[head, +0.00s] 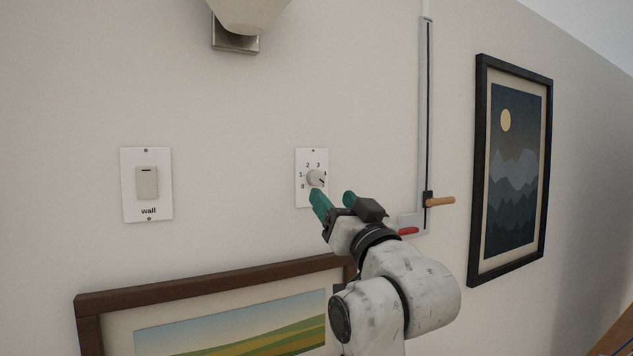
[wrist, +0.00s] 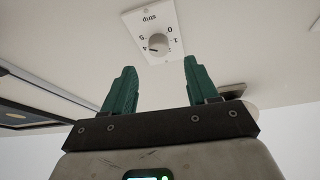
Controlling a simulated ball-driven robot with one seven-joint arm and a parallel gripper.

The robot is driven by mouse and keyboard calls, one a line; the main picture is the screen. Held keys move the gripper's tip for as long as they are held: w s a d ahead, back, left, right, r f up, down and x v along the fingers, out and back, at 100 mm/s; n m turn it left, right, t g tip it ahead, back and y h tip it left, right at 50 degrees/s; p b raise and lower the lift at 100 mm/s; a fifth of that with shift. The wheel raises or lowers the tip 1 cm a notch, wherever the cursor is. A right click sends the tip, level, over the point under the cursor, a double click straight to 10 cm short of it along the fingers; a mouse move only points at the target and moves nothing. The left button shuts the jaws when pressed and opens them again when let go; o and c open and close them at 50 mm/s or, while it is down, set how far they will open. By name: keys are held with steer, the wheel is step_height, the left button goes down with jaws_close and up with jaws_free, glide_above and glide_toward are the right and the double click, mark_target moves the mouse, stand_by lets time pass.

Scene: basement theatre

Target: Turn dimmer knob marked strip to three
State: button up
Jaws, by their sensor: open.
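The dimmer knob (head: 315,178) is a round pale knob on a white wall plate (head: 302,153) with numbers around it. In the wrist view the knob (wrist: 158,43) appears upside down on its plate (wrist: 172,14), which is marked "strip". The dark pointer mark on the knob seems to point near 4. My gripper (head: 333,198) has teal fingers and is open and empty, just below and in front of the plate in the head view. In the wrist view the knob shows beyond the gap between the fingertips (wrist: 159,66), apart from them. The lower plate is partly hidden by a finger.
A "wall" rocker switch (head: 147,184) is on the left. A slide lever with a wooden handle (head: 440,201) and a red piece (head: 408,231) is right of the plate. Framed pictures hang below (head: 215,287) and right (head: 479,170). A lamp (head: 248,12) is above.

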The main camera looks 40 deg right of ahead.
mark_target(318, 181)
steer(key=p+x, duration=0.1)
steer(key=x, duration=0.5)
steer(key=shift+w+d+r, duration=0.1)
steer(key=shift+w+d, duration=0.05)
steer(key=shift+w, duration=0.1)
steer(key=shift+c, duration=0.3)
steer(key=c, duration=1)
